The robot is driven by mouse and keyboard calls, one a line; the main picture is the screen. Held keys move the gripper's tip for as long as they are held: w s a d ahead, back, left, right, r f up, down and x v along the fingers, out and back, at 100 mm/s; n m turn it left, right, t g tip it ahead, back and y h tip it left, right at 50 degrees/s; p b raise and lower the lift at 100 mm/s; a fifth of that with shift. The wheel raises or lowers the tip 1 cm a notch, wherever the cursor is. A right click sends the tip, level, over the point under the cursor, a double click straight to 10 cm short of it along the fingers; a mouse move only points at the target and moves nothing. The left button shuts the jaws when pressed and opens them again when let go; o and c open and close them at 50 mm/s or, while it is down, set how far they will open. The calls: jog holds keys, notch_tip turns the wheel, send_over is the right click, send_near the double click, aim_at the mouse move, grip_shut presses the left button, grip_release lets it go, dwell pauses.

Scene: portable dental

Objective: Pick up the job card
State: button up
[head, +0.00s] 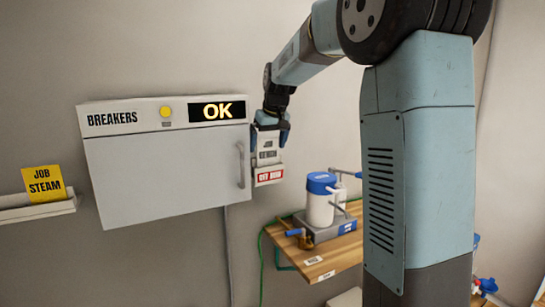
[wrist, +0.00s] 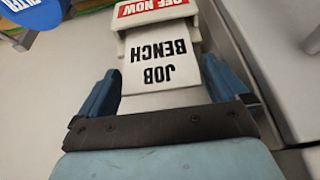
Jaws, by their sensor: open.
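In the head view the holder (head: 268,176) is on the wall just right of the breaker cabinet, and the card is largely covered by my gripper. My gripper (head: 269,138) is open, with one blue finger on each side of the white card; in the wrist view both fingers (wrist: 158,78) look apart from it. A second card, yellow and reading "JOB STEAM" (head: 44,184), stands on a ledge at the far left.
The closed breaker cabinet (head: 165,170), with a handle (head: 240,165) and a lit "OK" display (head: 217,111), is close to my gripper's left. A wooden bench (head: 335,258) at lower right bears a blue-lidded white canister (head: 320,200). The white ledge (head: 35,212) is at far left.

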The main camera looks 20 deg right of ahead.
jog(key=shift+w+f, duration=0.1)
jog(key=shift+f, duration=0.15)
jog(key=shift+c, duration=0.2)
jog(key=c, duration=0.8)
jog(key=shift+r, duration=0.1)
jog(key=shift+c, duration=0.2)
